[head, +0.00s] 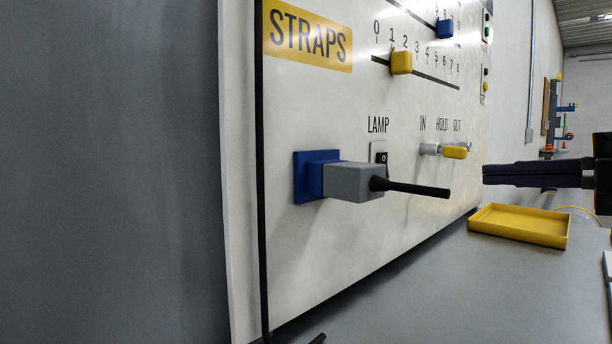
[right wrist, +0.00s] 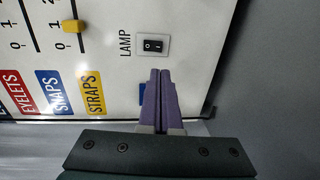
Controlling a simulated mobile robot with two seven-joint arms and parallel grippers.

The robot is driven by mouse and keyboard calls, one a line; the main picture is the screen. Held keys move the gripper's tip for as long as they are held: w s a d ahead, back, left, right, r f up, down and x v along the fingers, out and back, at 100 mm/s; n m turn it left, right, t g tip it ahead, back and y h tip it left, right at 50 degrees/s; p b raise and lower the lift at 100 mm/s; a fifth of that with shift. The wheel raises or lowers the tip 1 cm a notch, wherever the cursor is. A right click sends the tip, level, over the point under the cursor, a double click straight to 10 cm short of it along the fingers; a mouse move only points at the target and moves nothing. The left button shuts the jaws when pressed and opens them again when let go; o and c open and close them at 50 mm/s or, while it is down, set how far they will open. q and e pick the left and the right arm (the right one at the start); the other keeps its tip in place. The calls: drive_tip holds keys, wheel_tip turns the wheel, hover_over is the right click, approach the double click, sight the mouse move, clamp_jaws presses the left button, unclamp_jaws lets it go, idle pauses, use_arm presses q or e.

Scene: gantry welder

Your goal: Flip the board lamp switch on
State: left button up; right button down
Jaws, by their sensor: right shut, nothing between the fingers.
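The lamp switch (head: 381,158) is a small black rocker in a pale frame, under the word LAMP on the white board (head: 330,240). In the head view a grey plug partly covers it. The right wrist view shows the whole switch (right wrist: 152,45); which way its rocker is tipped is too small to tell. My right gripper (head: 485,174) is shut and empty, its purple fingers pointing toward the board from the right. In the right wrist view its fingertips (right wrist: 160,71) appear just below the switch frame, with no contact visible. My left gripper is not in view.
A grey plug (head: 350,181) with a black cable juts from a blue socket (head: 307,177) beside the switch. The IN/HOLD/OUT lever (head: 455,152) and yellow slider (head: 401,62) are on the board. A yellow tray (head: 520,224) lies on the grey bench (head: 440,290).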

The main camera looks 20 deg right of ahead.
drive_tip(key=x, duration=1.3)
drive_tip(key=shift+w+a, duration=0.2)
drive_tip(key=shift+w, duration=0.1)
drive_tip(key=shift+w+f+b, duration=0.1)
drive_tip(key=shift+b, duration=0.2)
